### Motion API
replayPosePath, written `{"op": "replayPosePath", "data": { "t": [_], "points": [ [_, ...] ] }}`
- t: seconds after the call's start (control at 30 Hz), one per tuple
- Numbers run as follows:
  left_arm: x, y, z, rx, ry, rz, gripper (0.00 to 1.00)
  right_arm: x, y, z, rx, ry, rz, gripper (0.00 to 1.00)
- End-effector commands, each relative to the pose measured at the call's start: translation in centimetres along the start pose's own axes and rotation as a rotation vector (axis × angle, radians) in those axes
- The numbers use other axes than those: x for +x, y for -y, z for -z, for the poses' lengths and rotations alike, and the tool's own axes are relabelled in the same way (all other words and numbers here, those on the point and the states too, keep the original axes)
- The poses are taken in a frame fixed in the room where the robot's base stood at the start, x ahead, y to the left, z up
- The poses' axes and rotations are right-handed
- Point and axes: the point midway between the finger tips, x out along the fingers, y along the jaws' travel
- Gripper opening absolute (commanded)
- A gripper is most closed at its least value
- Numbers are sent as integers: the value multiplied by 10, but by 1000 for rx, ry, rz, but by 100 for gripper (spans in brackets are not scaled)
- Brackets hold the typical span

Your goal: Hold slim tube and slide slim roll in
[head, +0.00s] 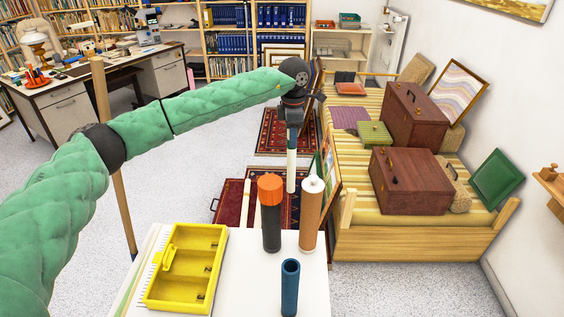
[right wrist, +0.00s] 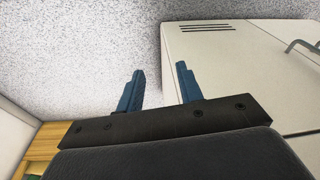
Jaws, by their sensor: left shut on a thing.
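My left gripper (head: 293,122) is shut on the slim roll (head: 291,172), a thin white roll with a dark band near its top. The roll hangs upright beyond the capped tubes. The slim tube (head: 290,288), dark blue with an open top, stands upright at the table's near side, apart from the roll. My right gripper (right wrist: 160,80) shows only in the right wrist view, its two blue fingers apart with nothing between them.
A black tube with an orange cap (head: 270,215) and a brown tube with a white cap (head: 311,215) stand behind the slim tube on the white table (head: 245,300). A yellow tray (head: 183,292) lies left. A daybed (head: 400,243) with brown cases stands right.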

Motion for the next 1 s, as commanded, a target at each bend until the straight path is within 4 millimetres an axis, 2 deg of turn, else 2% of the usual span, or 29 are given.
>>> {"op": "replayPosePath", "data": {
  "t": [0.03,0.2,0.4,0.5,0.6,0.7,1.0],
  "points": [
    [14,0,-1,1,0,0,0,-14,3,7,1,-7,5,36],
    [35,0,0,0,0,0,0,-83,14,24,2,-11,22,36],
    [56,0,0,0,0,0,0,-163,21,26,4,-14,40,36],
    [63,0,0,0,0,0,0,-194,23,23,4,-14,46,36],
    [67,0,0,0,0,-1,0,-216,24,19,4,-14,50,36],
    [69,0,0,0,0,-1,0,-229,25,17,4,-13,53,36],
    [69,0,0,0,0,0,0,-234,25,16,4,-12,53,36]
  ]
}}
